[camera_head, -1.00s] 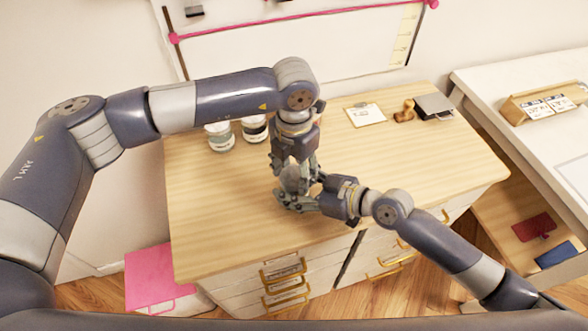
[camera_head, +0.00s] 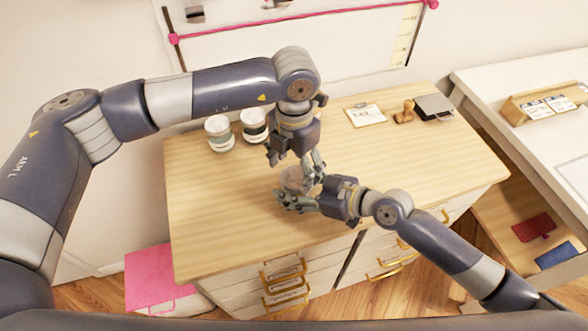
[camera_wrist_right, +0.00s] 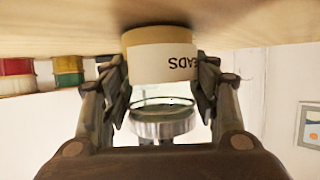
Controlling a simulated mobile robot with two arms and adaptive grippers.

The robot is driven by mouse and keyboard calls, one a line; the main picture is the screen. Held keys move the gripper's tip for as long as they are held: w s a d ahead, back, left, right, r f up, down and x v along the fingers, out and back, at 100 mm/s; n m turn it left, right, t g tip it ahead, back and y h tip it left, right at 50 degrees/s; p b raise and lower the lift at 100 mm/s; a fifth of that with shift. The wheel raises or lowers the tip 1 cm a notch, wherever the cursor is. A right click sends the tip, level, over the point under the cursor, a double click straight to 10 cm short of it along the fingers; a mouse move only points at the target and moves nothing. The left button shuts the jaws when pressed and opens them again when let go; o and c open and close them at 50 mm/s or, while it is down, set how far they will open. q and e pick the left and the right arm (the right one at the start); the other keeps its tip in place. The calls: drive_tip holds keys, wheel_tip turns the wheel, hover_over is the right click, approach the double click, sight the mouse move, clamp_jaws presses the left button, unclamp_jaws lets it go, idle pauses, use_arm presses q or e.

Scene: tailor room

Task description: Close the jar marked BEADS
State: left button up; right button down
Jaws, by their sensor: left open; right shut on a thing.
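The jar marked BEADS (camera_wrist_right: 160,62) stands on the table; only "EADS" of its label shows, upside down, in the right wrist view. A ribbed silver lid (camera_wrist_right: 163,124) is at its mouth end; I cannot tell whether it is fully seated. In the head view the jar (camera_head: 293,178) is pale and partly hidden. My right gripper (camera_head: 288,200) is shut around the jar from the right; its fingers flank it in the right wrist view (camera_wrist_right: 161,92).
A clipboard (camera_head: 366,115), a wooden stamp (camera_head: 405,112) and a dark box (camera_head: 434,107) lie at the back right. The wooden tabletop (camera_head: 215,205) is clear on the left and right.

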use_arm(q)
wheel_tip(320, 180, up, 3)
drive_tip(key=shift+f, duration=0.15)
drive_tip(key=shift+c, duration=0.2)
drive_tip(key=shift+r+n, duration=1.6)
drive_tip(key=shift+r, duration=0.1)
drive_tip(key=shift+f, duration=4)
